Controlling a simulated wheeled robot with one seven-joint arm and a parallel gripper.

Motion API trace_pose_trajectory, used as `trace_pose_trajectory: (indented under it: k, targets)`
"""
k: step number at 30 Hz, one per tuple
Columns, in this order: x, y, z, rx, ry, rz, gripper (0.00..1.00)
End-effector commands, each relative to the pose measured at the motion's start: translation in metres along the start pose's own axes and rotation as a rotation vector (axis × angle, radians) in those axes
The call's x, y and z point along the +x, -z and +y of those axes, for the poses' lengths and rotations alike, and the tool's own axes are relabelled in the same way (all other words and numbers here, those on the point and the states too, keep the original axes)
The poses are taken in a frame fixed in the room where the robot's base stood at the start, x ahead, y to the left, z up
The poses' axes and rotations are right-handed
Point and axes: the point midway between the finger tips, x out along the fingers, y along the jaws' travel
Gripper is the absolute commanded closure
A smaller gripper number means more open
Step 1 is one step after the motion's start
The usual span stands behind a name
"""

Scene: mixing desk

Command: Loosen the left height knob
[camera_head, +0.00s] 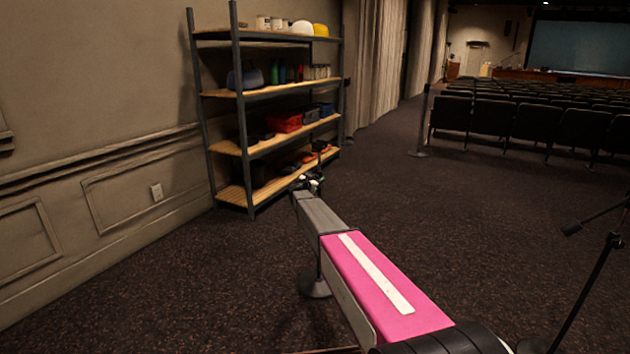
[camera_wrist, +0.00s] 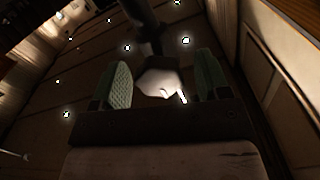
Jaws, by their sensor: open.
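My gripper (camera_wrist: 163,62) is open, with two green ridged pads apart in the wrist view. A pale rounded piece (camera_wrist: 158,82) shows between the pads, at the end of a dark post (camera_wrist: 143,28). Whether it is the left height knob, and whether either pad touches it, I cannot tell. In the head view my gripper (camera_head: 309,184) is small at the far end of my pink and grey arm, by the upper part of a thin stand. The stand's round base (camera_head: 314,288) is on the carpet, and my arm hides much of its pole. No knob can be made out there.
A metal shelf unit (camera_head: 268,91) with wooden boards, boxes and tools stands against the left wall. A microphone stand (camera_head: 590,280) is at the right. Rows of dark seats (camera_head: 540,122) are at the back right. Carpet between is clear.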

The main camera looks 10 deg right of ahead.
Motion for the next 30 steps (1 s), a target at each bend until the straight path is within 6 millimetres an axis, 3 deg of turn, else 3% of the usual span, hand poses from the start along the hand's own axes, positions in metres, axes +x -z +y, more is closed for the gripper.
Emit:
trace_pose_trajectory:
  k: [4, 9, 20, 30]
  targets:
    - [-0.0004, 0.0002, 0.0002, 0.0, 0.0, 0.0, 0.31]
    - [-0.0004, 0.0001, 0.0002, 0.0, 0.0, 0.0, 0.8]
    - [-0.0005, 0.0001, 0.0003, -0.038, -0.001, 0.0, 0.8]
    - [-0.0004, 0.0001, 0.0, -0.261, -0.001, 0.0, 0.8]
